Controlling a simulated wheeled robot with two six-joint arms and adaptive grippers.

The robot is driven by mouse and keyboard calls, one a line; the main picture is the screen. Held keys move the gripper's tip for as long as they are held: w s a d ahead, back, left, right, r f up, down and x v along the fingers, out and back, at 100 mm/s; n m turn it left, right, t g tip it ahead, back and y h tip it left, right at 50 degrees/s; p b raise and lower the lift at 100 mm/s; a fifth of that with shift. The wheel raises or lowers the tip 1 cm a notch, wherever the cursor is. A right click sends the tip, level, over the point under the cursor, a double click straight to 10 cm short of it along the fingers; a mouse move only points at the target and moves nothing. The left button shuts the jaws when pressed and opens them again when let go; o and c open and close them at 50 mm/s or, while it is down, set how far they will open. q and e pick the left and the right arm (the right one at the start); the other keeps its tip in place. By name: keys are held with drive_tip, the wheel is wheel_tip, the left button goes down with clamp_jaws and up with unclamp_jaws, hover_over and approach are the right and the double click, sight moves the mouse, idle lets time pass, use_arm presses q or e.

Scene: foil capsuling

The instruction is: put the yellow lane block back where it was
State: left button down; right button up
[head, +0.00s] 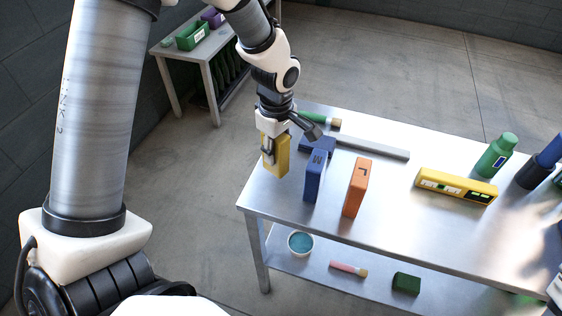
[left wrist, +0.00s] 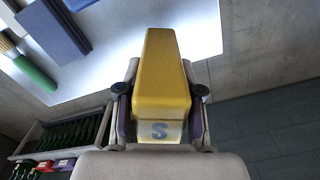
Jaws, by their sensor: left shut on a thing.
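The yellow lane block (head: 280,160) is in my left gripper (head: 270,138) at the left end of the steel table in the head view. The left wrist view shows the yellow block (left wrist: 162,75) between both fingers of the left gripper (left wrist: 160,104), with a letter S on its near end. In the head view a blue block (head: 314,176) and an orange block (head: 357,188) stand upright on the table to the right of the held block. Whether the yellow block touches the table is hard to tell. My right gripper is not clearly visible.
On the steel table (head: 400,235) lie a dark blue flat item (head: 318,145), a grey bar (head: 372,148) and a yellow device (head: 456,186). A green bottle (head: 495,156) stands at the right. The lower shelf holds a bowl (head: 300,243) and a green box (head: 406,284).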

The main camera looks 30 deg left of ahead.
use_arm(q)
drive_tip(key=f, duration=0.4)
drive_tip(key=shift+a+f, duration=0.25)
drive_tip(key=shift+f, duration=0.15)
drive_tip(key=shift+d, duration=0.1)
drive_tip(key=shift+f, duration=0.1)
drive_tip(key=c, duration=0.7)
unclamp_jaws()
wheel_tip(320, 180, up, 12)
drive_tip(key=shift+r, duration=0.15)
